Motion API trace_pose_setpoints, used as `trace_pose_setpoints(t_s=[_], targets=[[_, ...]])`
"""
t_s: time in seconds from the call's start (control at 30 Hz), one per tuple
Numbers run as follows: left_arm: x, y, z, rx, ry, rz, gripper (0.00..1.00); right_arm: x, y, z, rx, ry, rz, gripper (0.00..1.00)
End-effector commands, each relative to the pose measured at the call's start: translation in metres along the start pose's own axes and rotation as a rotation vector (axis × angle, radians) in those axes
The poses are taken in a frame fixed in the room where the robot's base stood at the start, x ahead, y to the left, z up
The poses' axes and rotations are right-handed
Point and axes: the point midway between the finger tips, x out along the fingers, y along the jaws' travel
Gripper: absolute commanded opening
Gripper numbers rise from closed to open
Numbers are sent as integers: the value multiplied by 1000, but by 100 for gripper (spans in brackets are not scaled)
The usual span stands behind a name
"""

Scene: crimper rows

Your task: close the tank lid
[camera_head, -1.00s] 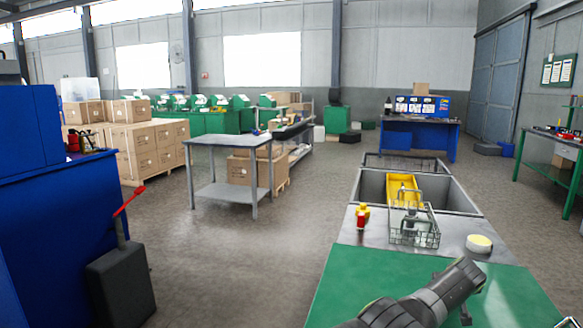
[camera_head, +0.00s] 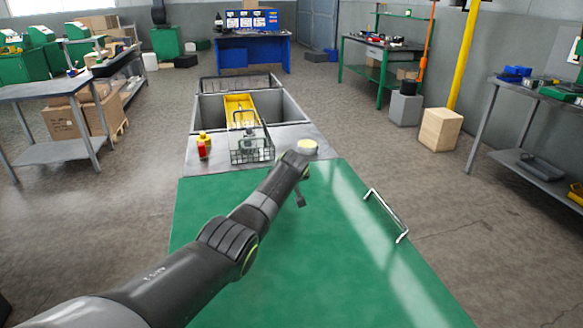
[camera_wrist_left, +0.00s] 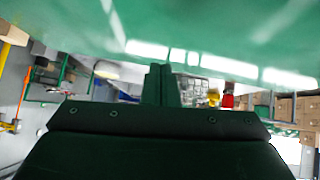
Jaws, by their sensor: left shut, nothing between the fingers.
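The tank lid is most likely the green panel (camera_head: 290,275) filling the foreground of the head view. It looks about flat; I cannot tell whether it is fully down. A silver bar handle (camera_head: 388,216) stands on its right side. My left arm reaches across the panel from the lower left. My left gripper (camera_head: 301,198) is over the panel's far part, left of the handle and apart from it. In the left wrist view, which looks upside down, the gripper's fingers (camera_wrist_left: 162,84) are shut and empty, and the green panel (camera_wrist_left: 210,30) fills the top. My right gripper is not in view.
Beyond the panel are a metal counter with a wire basket (camera_head: 252,150), a red and yellow bottle (camera_head: 203,148) and a round yellowish item (camera_head: 307,146), then an open basin (camera_head: 295,110) with a yellow tray (camera_head: 240,108). Floor is clear at right, before a wooden block (camera_head: 440,130).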

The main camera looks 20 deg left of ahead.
Motion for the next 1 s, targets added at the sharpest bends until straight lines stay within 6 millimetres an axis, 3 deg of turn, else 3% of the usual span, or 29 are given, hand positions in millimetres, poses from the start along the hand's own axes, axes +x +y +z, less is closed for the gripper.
trace_pose_setpoints(t_s=[0.07,0.7,1.0], targets=[[-9,0,-2,-1,1,2,0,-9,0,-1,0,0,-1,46],[-71,6,-2,0,4,3,0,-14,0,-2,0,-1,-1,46],[-81,6,-1,0,2,1,0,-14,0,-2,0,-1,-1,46]])
